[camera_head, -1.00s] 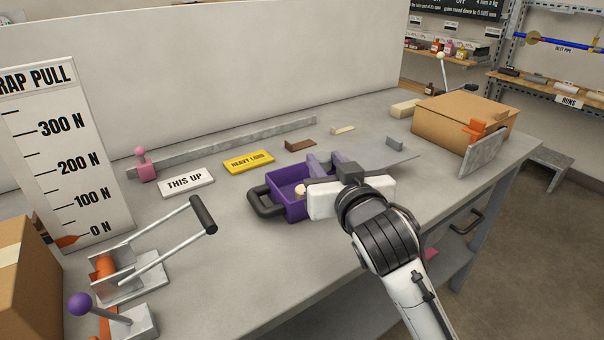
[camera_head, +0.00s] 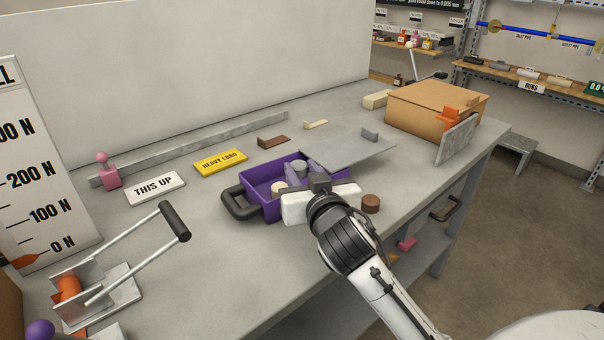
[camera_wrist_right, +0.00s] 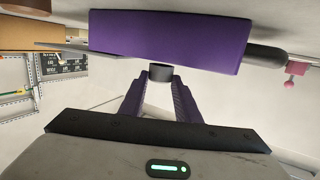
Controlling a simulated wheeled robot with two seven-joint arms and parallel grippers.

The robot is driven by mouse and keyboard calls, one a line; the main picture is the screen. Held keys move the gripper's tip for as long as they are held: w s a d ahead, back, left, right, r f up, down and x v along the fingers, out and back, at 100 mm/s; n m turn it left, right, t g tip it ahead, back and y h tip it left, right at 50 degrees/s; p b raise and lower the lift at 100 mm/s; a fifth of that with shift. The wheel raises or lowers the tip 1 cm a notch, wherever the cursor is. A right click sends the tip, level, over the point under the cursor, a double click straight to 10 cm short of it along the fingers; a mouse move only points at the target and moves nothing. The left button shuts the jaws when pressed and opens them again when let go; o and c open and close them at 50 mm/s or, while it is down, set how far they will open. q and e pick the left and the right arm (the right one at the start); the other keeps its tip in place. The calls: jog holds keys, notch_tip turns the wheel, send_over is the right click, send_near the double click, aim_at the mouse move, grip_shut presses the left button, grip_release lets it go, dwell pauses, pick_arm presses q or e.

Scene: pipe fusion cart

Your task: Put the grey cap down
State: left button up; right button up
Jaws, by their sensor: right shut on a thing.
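The grey cap (camera_head: 297,169) is a small cylinder between the purple fingers of my right gripper (camera_head: 301,166). In the right wrist view the cap (camera_wrist_right: 160,72) sits between the fingertips (camera_wrist_right: 160,78), in front of the purple box wall (camera_wrist_right: 170,38). My right gripper is shut on it. In the head view the cap overlaps the open purple box (camera_head: 252,187); its exact height above the box floor is hard to tell. A cream cap (camera_head: 279,187) shows in the box. The gripper body hides the box's right part. My left gripper is not in view.
A brown cap (camera_head: 371,203) stands on the bench right of my wrist. Signs (camera_head: 220,162), a lever tool (camera_head: 130,260) and a cardboard box (camera_head: 430,108) stand around. Bench surface (camera_head: 210,235) left of the box is clear.

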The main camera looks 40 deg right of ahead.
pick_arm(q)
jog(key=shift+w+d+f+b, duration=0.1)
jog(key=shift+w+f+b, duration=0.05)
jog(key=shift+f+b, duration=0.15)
pick_arm(e)
jog(key=shift+f, duration=0.6)
jog(key=o, duration=1)
jog(key=shift+r+p, duration=0.4)
jog(key=shift+r, duration=0.25)
pick_arm(q)
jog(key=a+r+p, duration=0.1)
jog(key=p, duration=0.1)
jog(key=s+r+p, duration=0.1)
jog(key=p, duration=0.1)
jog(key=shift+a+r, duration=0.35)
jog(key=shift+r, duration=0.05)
pick_arm(e)
jog(key=v, duration=1.2)
